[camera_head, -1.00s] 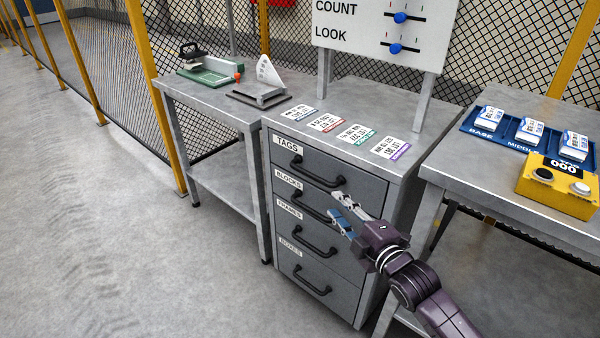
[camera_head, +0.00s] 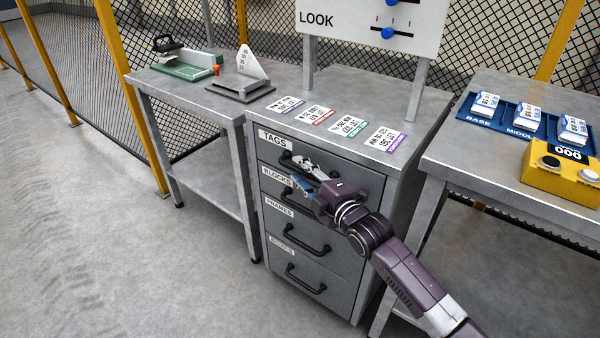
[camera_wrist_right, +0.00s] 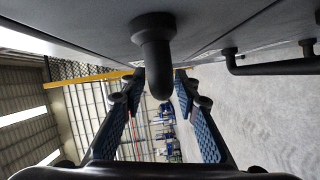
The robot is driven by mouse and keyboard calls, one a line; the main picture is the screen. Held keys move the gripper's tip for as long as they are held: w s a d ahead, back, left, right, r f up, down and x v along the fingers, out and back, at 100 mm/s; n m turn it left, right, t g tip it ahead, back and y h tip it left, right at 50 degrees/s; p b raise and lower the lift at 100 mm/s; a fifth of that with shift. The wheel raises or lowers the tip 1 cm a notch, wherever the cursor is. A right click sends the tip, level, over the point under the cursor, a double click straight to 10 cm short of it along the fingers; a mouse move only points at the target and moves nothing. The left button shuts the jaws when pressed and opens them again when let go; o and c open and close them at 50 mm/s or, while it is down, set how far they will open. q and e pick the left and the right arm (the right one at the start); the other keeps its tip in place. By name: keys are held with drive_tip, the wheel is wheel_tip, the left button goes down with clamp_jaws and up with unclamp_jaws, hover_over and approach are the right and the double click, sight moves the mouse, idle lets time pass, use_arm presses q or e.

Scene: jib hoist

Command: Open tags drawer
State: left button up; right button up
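The tags drawer (camera_head: 345,181) is the top drawer of the grey cabinet, under the label TAGS, and its front looks flush with the cabinet. Its black handle is partly hidden behind my right gripper (camera_head: 302,174) in the head view. In the right wrist view, my right gripper (camera_wrist_right: 158,100) is open. The drawer handle (camera_wrist_right: 154,45) stands between its two blue-padded fingers, with space visible on both sides. My left gripper is not in view.
Below are drawers labelled BLOCKS, FRAMES and BOXES (camera_head: 300,284), all looking shut. Several cards lie on the cabinet top (camera_head: 350,103). A table with a blue tray (camera_head: 492,122) and yellow box (camera_head: 545,176) stands right. Floor (camera_head: 90,260) at front left is clear.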

drive_tip(key=shift+w+a, duration=0.15)
drive_tip(key=shift+w, duration=0.05)
clamp_jaws()
drive_tip(key=shift+f, duration=0.1)
idle(0.4)
